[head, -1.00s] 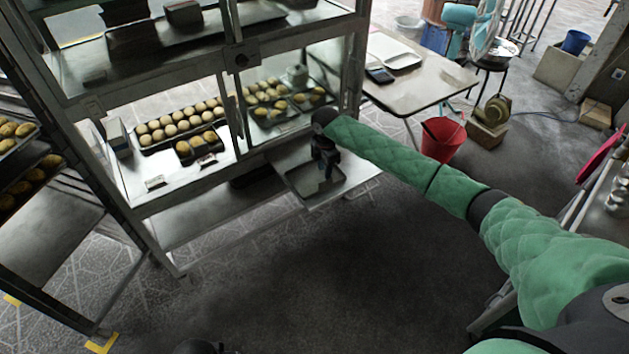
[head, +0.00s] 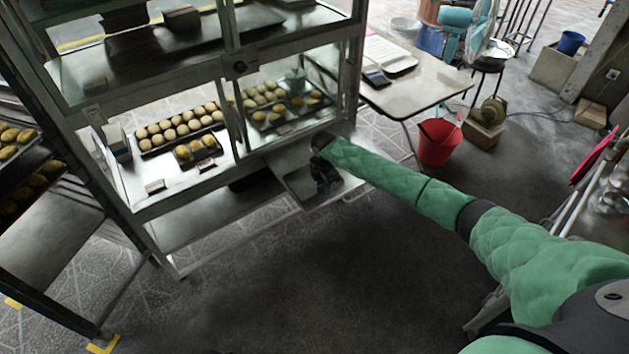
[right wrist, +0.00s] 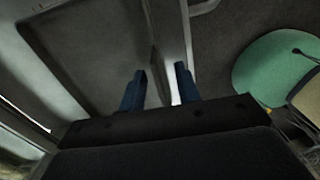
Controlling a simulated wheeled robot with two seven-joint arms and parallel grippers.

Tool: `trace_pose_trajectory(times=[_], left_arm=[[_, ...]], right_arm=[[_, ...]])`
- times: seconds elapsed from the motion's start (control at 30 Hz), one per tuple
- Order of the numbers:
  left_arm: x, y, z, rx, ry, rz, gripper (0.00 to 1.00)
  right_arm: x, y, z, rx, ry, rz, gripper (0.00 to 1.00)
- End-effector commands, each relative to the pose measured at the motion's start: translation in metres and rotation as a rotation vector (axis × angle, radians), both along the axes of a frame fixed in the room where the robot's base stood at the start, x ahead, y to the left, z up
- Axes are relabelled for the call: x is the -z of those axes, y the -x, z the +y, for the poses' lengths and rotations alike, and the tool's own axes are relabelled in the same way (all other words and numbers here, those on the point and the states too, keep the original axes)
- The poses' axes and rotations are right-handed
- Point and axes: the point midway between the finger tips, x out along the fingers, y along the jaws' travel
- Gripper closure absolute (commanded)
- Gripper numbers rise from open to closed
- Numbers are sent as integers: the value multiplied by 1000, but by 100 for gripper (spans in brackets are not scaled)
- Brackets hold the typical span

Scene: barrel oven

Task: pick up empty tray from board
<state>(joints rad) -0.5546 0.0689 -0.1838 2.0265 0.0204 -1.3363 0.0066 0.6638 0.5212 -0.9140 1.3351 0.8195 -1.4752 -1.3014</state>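The empty tray (head: 298,183) is a dark, shallow rectangle on the metal board (head: 288,157) that juts out low from the glass cabinet. My right gripper (head: 327,188) is over the right part of the tray and hides some of it. In the right wrist view, the tray (right wrist: 95,50) fills the upper left. The two blue fingertips of my right gripper (right wrist: 160,82) are apart. The tray's rim runs up between them, and I cannot tell whether either finger touches it. My left gripper is not in view.
The glass cabinet (head: 238,70) holds trays of buns above the board. A rack with bread stands at the far left. A white table (head: 425,88) and a red bucket (head: 438,145) stand to the right. The floor in front is clear.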

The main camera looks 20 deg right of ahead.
Motion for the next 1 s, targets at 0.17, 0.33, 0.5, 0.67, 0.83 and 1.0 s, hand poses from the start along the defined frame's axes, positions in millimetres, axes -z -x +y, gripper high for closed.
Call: trace_pose_trajectory(times=[0.17,0.33,0.5,0.67,0.83,1.0], left_arm=[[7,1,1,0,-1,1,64],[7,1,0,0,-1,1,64],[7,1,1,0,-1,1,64],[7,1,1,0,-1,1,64],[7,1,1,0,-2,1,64],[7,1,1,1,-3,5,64]], right_arm=[[6,0,0,1,0,0,67],[6,0,0,1,0,0,67],[6,0,0,1,0,0,99],[6,0,0,1,0,-1,100],[6,0,0,1,0,-1,100],[-1,-1,0,0,-1,-2,100]])
